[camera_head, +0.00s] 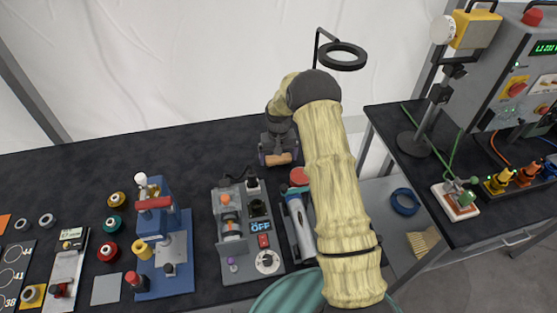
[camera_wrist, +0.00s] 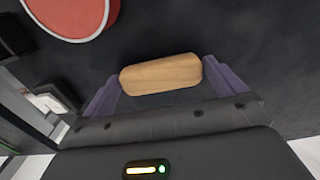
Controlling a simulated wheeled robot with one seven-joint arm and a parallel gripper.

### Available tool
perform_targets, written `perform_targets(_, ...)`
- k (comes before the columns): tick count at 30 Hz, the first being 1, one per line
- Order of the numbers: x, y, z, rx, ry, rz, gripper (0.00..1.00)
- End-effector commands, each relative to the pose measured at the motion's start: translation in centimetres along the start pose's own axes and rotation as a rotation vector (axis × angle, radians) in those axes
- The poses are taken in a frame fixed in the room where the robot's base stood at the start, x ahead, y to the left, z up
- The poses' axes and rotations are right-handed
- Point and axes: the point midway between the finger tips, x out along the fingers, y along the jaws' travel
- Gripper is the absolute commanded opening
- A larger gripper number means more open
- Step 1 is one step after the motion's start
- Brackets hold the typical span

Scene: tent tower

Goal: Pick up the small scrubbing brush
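The small scrubbing brush shows as a rounded, light wooden block in the wrist view (camera_wrist: 160,74) and at the far part of the dark table in the head view (camera_head: 278,159). Its bristles are not visible. My gripper (camera_wrist: 161,72) has its purple fingers at the two ends of the block, with no clear gap on either side, so it looks shut on it. In the head view my gripper (camera_head: 278,156) points down at the table behind the devices. I cannot tell whether the brush touches the table or is slightly raised.
A red round-topped thing (camera_head: 299,177) stands close to my gripper and shows in the wrist view (camera_wrist: 75,12). A grey device with an OFF display (camera_head: 234,226) and a blue press (camera_head: 163,245) stand nearer. A ring lamp (camera_head: 342,56) rises behind. The table's back left is clear.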

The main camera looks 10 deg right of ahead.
Motion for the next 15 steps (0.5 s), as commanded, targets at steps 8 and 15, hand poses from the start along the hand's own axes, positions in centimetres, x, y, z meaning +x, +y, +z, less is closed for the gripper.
perform_targets(8,-0.03,0.0,0.0,0.0,0.0,0.0,0.63)
perform_targets(15,-0.56,0.01,-0.06,0.0,0.002,0.0,0.63)
